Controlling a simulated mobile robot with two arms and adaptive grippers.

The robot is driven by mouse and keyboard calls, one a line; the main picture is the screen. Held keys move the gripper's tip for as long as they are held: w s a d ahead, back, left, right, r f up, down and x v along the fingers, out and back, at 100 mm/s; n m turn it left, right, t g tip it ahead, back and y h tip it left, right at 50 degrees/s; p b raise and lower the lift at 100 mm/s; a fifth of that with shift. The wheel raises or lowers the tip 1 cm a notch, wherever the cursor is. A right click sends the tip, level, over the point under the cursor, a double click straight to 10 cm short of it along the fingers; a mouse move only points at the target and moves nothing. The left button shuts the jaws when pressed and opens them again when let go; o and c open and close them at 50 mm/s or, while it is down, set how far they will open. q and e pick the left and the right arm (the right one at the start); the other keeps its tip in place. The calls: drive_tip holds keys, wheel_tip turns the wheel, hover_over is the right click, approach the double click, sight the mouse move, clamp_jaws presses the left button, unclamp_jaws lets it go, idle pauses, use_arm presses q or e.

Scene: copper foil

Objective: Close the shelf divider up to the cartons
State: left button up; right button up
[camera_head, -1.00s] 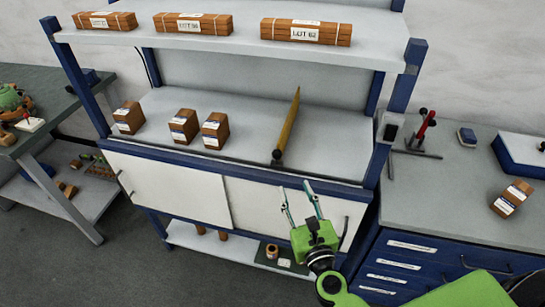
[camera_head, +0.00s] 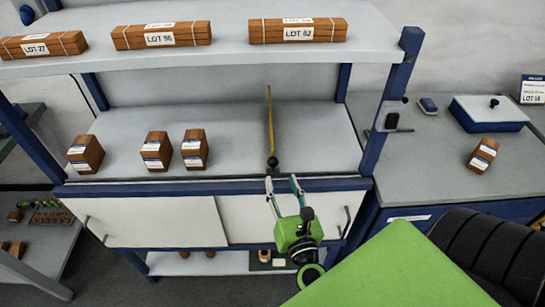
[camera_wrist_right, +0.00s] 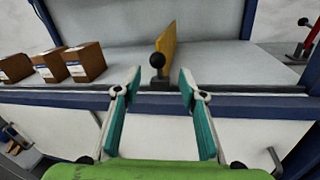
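The shelf divider (camera_head: 270,125) is a thin yellow upright plate with a black ball knob (camera_head: 272,162) at its front end. It stands on the middle shelf (camera_head: 315,140), right of the cartons, with a wide gap between. Three brown cartons stand to its left: one at far left (camera_head: 86,154), then two close together (camera_head: 156,151) and (camera_head: 194,149). My right gripper (camera_head: 283,180) is open and empty, just in front of and below the knob. In the right wrist view, the knob (camera_wrist_right: 157,61) shows beyond and between the open fingertips (camera_wrist_right: 160,78). My left gripper is out of view.
The upper shelf (camera_head: 230,48) above holds bundled brown bars with LOT labels. White sliding doors (camera_head: 160,222) are below the shelf edge. On the right, a grey bench (camera_head: 425,165) carries a carton (camera_head: 482,154) and a blue-and-white box (camera_head: 488,113). The shelf between divider and cartons is clear.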

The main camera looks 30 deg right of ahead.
sight(274, 165)
drive_tip(key=p+x, duration=0.2)
drive_tip(key=x, duration=0.6)
drive_tip(key=shift+a, duration=0.15)
drive_tip(key=shift+w+f, duration=0.1)
drive_tip(key=shift+w, duration=0.4)
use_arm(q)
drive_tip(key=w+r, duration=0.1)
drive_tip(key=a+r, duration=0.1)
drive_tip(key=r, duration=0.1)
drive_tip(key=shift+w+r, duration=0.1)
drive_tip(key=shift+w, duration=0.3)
use_arm(e)
clamp_jaws()
